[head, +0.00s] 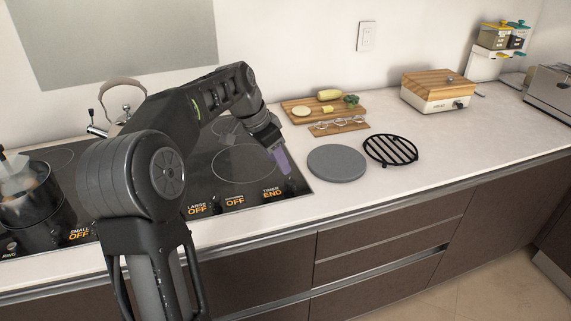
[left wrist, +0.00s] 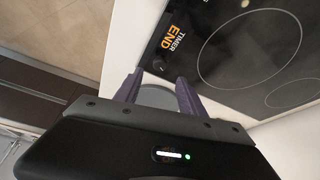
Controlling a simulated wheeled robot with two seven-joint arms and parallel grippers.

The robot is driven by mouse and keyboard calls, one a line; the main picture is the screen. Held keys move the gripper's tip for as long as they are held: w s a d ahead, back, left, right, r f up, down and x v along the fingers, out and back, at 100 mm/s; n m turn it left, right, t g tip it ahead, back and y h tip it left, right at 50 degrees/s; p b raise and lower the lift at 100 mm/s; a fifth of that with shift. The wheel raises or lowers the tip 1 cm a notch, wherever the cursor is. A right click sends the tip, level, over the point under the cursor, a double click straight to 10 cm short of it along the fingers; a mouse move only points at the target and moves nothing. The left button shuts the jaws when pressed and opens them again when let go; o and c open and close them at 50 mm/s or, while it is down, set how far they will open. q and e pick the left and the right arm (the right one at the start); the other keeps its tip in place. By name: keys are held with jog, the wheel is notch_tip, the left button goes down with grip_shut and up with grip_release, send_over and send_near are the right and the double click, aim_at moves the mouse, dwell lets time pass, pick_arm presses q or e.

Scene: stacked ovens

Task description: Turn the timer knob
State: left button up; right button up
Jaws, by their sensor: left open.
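The timer knob (left wrist: 159,66) is a small dark knob beside the orange "TIMER END" label (left wrist: 174,40) at the corner of the black cooktop (left wrist: 225,85) in the left wrist view. In the head view the label (head: 272,192) sits at the cooktop's front right corner, and the knob is hard to make out there. My left gripper (head: 284,163) is above that corner with its purple fingers pointing down. In the left wrist view its fingers (left wrist: 158,90) are spread apart with nothing between them, and the knob appears just beyond them. My right gripper is not in view.
A grey round plate (head: 337,163) and a black trivet (head: 391,149) lie right of the cooktop. A pot (head: 36,207) and a kettle (head: 123,98) stand on the left.

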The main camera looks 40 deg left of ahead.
aim_at(289, 180)
pick_arm(q)
jog(key=shift+p+x, duration=0.4)
jog(key=shift+x, duration=3.4)
grip_shut()
